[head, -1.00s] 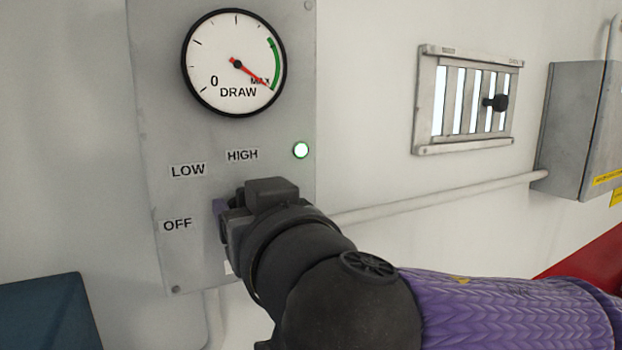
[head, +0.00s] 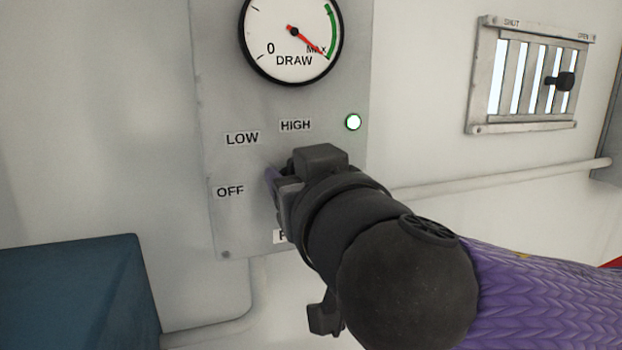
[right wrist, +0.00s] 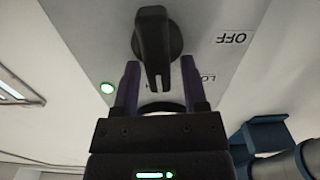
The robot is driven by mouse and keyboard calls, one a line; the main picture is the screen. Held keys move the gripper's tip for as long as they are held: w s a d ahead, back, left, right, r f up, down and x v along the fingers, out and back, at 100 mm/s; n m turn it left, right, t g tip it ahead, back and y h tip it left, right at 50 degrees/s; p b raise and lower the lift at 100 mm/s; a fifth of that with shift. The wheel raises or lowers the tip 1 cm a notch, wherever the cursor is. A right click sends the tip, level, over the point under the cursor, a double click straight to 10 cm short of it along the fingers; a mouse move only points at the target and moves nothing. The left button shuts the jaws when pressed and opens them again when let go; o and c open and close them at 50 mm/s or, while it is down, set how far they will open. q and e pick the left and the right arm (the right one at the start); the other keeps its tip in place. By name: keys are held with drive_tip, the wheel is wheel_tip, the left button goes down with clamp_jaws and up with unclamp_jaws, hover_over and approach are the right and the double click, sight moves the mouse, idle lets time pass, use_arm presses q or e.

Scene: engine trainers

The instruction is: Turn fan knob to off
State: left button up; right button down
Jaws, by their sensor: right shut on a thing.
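The fan knob (right wrist: 153,45) is a black pointer knob on the grey control panel (head: 225,90), which carries OFF, LOW and HIGH labels. In the right wrist view its pointer bar lies between my fingers, with its end toward the HIGH label. In the head view my right gripper (head: 277,188) is at the panel, to the right of OFF and below HIGH, and hides the knob. The right gripper (right wrist: 160,80) is shut on the knob. My left gripper is not in view.
A draw gauge (head: 291,45) above has its red needle near MAX. A lit indicator lamp (head: 353,122) is right of HIGH. A slatted vent with a black slider knob (head: 565,81) is at the right. A dark blue box (head: 75,290) stands at lower left.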

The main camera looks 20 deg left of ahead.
drive_tip(key=n, duration=0.1)
drive_tip(key=n+b, duration=0.2)
drive_tip(key=n, duration=0.1)
drive_tip(key=shift+s+a+f, duration=0.2)
drive_tip(key=shift+a+f, duration=0.1)
drive_tip(key=shift+f, duration=0.05)
drive_tip(key=shift+s+a+f+n+b, duration=0.2)
drive_tip(key=shift+n+b, duration=0.4)
drive_tip(key=shift+n, duration=1.55)
drive_tip(key=shift+s+a+f+n+b, duration=0.1)
drive_tip(key=shift+a+f+n+b, duration=0.4)
drive_tip(key=shift+n, duration=1.7)
drive_tip(key=shift+s+d+f+n+b, duration=0.15)
drive_tip(key=shift+n+b, duration=0.6)
drive_tip(key=shift+n, duration=1.4)
drive_tip(key=shift+r, duration=0.1)
